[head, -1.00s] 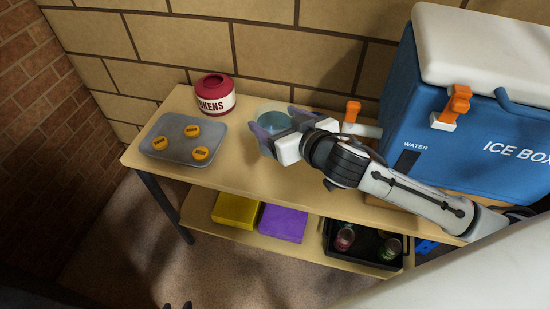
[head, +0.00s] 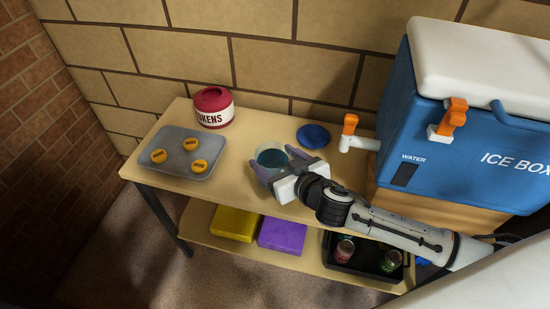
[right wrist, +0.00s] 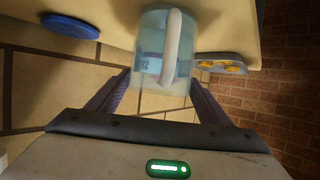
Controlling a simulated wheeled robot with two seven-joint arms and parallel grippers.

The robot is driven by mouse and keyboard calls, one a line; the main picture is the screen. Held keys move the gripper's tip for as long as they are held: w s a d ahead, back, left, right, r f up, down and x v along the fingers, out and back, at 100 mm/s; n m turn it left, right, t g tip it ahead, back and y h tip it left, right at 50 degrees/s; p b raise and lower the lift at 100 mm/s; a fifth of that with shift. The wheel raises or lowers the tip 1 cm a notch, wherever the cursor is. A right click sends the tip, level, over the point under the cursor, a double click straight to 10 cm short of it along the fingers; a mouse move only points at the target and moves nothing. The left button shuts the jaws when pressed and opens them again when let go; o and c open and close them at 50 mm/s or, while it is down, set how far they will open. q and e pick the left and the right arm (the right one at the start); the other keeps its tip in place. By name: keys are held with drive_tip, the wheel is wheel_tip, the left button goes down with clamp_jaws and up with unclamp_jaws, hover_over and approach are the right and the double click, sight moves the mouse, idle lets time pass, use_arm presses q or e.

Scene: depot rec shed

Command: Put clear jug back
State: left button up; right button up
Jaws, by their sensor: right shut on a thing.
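The clear jug (head: 271,153) is a see-through, bluish vessel over the middle of the wooden shelf top. My right gripper (head: 280,163) is shut on it, with one purple finger on each side. In the right wrist view the jug (right wrist: 150,62) sits between the fingers (right wrist: 160,98), and its pale handle (right wrist: 172,45) faces the camera. I cannot tell whether its base touches the wood. A round blue mat (head: 314,136) lies bare behind and right of the jug; it also shows in the right wrist view (right wrist: 70,26). My left gripper is not in view.
A grey tray (head: 172,178) with orange discs and a red-and-white tokens jar (head: 213,107) stand left on the shelf top (head: 240,185). A blue ice box (head: 455,150) with an orange-handled tap (head: 349,130) stands right. The lower shelf holds boxes and a black crate (head: 345,266).

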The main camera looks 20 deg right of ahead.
drive_tip(key=o, duration=1.8)
drive_tip(key=shift+f, duration=0.1)
drive_tip(key=shift+o, duration=0.2)
drive_tip(key=shift+r, duration=0.2)
drive_tip(key=v, duration=1.2)
